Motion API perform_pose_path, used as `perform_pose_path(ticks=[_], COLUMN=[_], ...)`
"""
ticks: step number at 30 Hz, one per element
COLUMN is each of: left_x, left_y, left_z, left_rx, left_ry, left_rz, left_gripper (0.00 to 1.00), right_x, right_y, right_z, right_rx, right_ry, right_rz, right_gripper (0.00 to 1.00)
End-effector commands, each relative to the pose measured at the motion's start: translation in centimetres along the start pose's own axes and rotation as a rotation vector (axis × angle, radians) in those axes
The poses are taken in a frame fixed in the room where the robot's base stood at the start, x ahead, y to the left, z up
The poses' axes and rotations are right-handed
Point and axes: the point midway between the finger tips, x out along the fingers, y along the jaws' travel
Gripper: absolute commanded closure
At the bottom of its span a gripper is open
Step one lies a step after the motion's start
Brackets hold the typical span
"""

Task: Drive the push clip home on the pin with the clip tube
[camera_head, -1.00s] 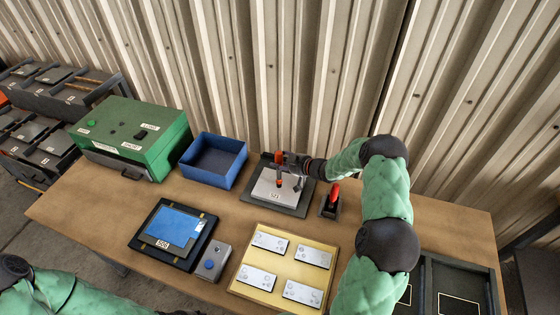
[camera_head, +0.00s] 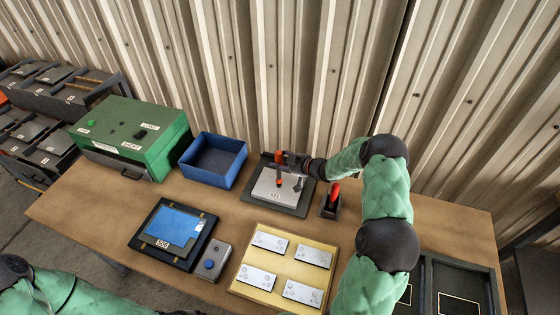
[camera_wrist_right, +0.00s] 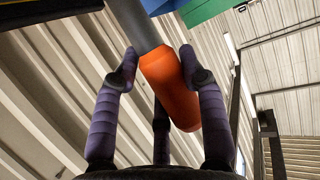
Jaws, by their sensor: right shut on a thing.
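My right gripper (camera_head: 284,168) is shut on the clip tube (camera_head: 279,157), a tool with an orange grip and a grey tube. In the right wrist view the fingers close around its orange grip (camera_wrist_right: 170,85), and the grey tube runs out past them. In the head view the tool is upright over the light grey plate (camera_head: 268,194) on a dark base. The push clip and the pin under the tool are too small and too covered to make out. My left arm shows at the lower left, but its gripper is not in view.
A red-handled tool in a dark stand (camera_head: 330,211) is close to the plate's right. A blue bin (camera_head: 213,178) and green box (camera_head: 135,150) stand left. A yellow board (camera_head: 248,281) with several plates, a dark tray (camera_head: 205,228) and a button box (camera_head: 209,263) lie in front.

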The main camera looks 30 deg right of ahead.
Motion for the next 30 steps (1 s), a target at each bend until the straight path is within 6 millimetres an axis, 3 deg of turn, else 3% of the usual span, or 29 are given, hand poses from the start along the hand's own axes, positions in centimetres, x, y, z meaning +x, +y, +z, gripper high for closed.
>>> perform_pose_path(ticks=[30], left_x=[0.52], left_y=[-0.18], left_z=[-0.02], left_rx=[0.0], left_ry=[0.0], left_rz=[0.0], left_gripper=[0.6], right_x=[0.24], right_y=[0.04], right_z=[0.53], right_rx=[-0.001], right_ry=[0.001], right_rz=[0.001], right_gripper=[0.95])
